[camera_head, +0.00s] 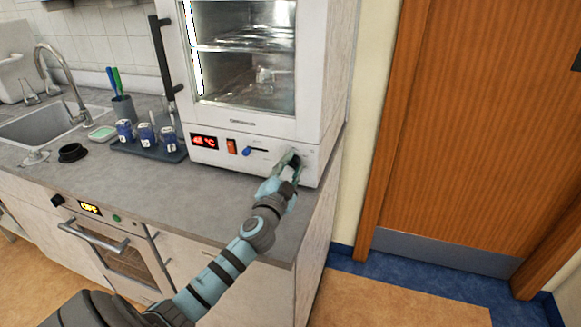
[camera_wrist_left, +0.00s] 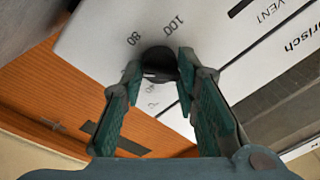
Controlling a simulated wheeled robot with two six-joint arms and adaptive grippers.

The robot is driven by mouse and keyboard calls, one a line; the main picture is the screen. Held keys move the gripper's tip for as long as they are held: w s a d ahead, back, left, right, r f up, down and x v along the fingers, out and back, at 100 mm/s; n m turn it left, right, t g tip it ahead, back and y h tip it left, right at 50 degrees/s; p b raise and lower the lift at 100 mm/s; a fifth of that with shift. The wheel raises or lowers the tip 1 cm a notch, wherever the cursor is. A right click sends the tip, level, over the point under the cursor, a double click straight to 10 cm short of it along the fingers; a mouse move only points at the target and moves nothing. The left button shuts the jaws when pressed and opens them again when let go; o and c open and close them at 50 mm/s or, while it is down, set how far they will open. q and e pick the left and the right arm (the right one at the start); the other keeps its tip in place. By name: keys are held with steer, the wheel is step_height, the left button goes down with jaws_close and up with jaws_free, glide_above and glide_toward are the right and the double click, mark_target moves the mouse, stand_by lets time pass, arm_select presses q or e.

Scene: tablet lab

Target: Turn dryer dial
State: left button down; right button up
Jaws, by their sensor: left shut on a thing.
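The dryer (camera_head: 262,128) is a white cabinet with a glass door, standing on the counter; its red display reads about 48 °C. Its black round dial (camera_wrist_left: 160,62) sits on the front panel, with 80 and 100 printed beside it in the left wrist view. My left gripper (camera_head: 292,163) is at the right end of the panel in the head view. In the left wrist view its green-padded fingers (camera_wrist_left: 160,75) stand on both sides of the dial, shut on it. In the head view the fingers cover most of the dial. My right gripper is in neither view.
The panel also has an orange switch (camera_head: 231,146) and a blue-tipped vent slider (camera_head: 247,152). A dark rack with several blue-labelled jars (camera_head: 146,137) stands left of the dryer. The sink (camera_head: 45,125) is farther left; the wooden door (camera_head: 480,130) is at right.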

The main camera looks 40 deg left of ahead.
arm_select(q)
steer(key=m, duration=0.4)
steer(key=shift+h+p, duration=0.4)
steer(key=shift+f+m+p, duration=0.15)
steer(key=shift+m+p, duration=0.35)
steer(key=shift+m, duration=1.3)
steer(key=c, duration=1.2)
jaws_free()
steer(key=shift+h, duration=0.3)
steer(key=shift+c, duration=0.2)
steer(key=shift+s, duration=0.15)
steer(key=v, duration=1.2)
